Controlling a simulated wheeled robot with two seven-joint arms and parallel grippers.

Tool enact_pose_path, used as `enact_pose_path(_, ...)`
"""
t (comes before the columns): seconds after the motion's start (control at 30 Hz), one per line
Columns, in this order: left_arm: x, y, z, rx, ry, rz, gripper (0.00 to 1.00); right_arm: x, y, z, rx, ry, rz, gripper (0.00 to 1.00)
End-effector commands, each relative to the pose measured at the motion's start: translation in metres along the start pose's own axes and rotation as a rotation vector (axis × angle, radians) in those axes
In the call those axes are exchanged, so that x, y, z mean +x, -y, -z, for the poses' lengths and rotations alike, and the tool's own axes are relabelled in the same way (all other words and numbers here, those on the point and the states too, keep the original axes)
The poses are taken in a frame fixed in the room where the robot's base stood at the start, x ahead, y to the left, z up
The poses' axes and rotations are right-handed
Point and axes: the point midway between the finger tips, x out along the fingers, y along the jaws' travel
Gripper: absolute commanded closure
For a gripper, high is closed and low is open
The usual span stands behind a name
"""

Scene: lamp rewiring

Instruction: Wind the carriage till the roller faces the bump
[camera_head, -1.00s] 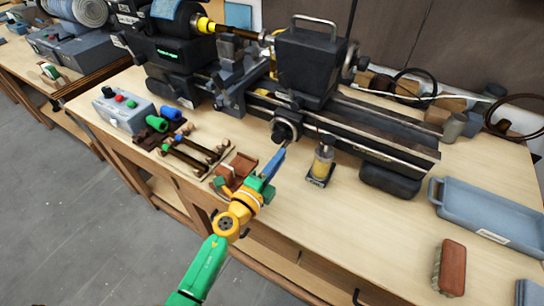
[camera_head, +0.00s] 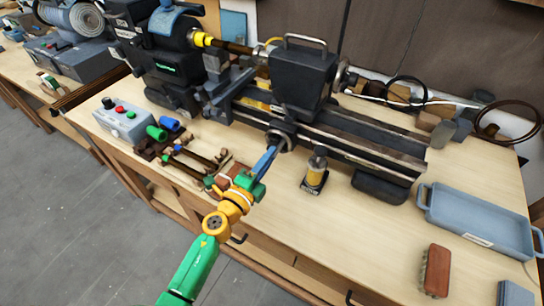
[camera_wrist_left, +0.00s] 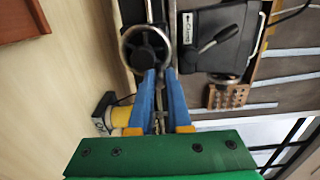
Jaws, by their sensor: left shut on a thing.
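The dark lathe stands across the bench. Its handwheel (camera_head: 281,139) is at the front of the bed and shows as a metal-rimmed wheel in the left wrist view (camera_wrist_left: 146,47). My left gripper (camera_head: 271,157) is shut on the handwheel's near edge, its blue fingers also showing in the left wrist view (camera_wrist_left: 158,76); they partly hide the contact. The carriage (camera_head: 229,88) sits on the bed left of a big dark block with a handle (camera_head: 302,76). A yellow collar and brown shaft (camera_head: 222,44) lie above. I cannot clearly make out the roller or bump. My right gripper is not in view.
A bottle with yellow contents (camera_head: 316,175) stands just right of the handwheel. A grey control box (camera_head: 123,121) and loose tools (camera_head: 188,160) lie left. A blue-grey tray (camera_head: 478,218) and a brown brush (camera_head: 436,270) lie right. The front middle bench is fairly clear.

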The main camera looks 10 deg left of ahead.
Motion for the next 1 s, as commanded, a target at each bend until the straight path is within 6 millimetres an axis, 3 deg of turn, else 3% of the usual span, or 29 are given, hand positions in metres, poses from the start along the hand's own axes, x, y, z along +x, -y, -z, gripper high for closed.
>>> enact_pose_path(0.77, 0.004, 0.000, 0.013, -0.001, -0.007, 0.002, 1.00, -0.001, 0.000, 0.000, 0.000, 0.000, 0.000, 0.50)
enact_pose_path(0.8, 0.004, 0.000, 0.013, -0.001, -0.008, 0.002, 0.79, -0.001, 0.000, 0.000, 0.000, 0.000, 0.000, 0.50)
enact_pose_path(0.87, 0.004, 0.000, 0.013, 0.000, -0.007, 0.002, 0.62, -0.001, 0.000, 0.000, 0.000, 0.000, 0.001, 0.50)
enact_pose_path(1.0, 0.004, -0.001, 0.013, 0.000, -0.006, 0.001, 0.60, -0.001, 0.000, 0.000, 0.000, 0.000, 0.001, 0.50)
